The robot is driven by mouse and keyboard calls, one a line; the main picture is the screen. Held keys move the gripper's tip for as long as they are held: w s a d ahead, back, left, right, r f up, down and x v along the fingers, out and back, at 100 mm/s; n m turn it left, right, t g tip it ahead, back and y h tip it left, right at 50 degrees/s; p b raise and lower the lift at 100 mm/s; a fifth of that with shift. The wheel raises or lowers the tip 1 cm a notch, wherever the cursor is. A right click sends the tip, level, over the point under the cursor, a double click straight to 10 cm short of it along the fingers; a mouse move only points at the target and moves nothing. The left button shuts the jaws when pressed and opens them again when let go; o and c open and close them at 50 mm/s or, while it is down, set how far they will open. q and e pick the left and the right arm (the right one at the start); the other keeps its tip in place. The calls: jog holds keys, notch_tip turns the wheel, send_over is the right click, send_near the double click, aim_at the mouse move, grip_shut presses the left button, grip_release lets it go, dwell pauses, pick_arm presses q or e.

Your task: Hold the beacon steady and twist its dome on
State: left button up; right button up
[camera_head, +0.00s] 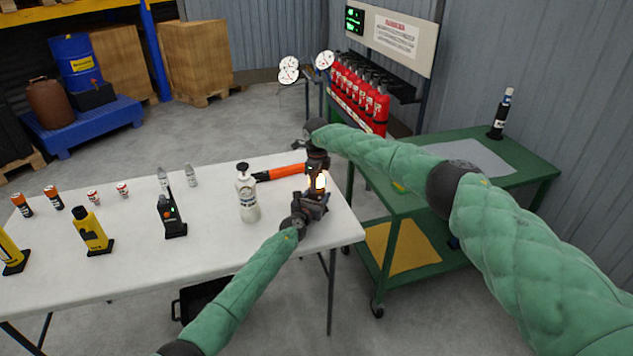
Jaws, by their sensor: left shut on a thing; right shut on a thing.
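The beacon (320,183) glows amber and white near the right end of the white table. My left gripper (308,207) is shut on the beacon's lower part, coming from the front left. My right gripper (318,162) comes down from above and is shut on the dome, at the top of the beacon. The grippers hide most of the dome and base. The beacon looks about upright. I cannot tell whether the dome is seated on it or whether the base touches the table.
A black device (171,216), yellow devices (91,230) and small canisters stand further left. A green cart (520,165) is at the right.

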jog(key=o, duration=1)
notch_tip(320, 180, up, 12)
jog(key=shift+f, duration=0.1)
pick_arm(q)
jog(key=o, duration=1.3)
pick_arm(e)
jog(key=shift+d, duration=0.1)
pick_arm(q)
jog(key=shift+o, duration=0.2)
jog(key=shift+s+d, duration=0.1)
jog(key=shift+s, duration=0.1)
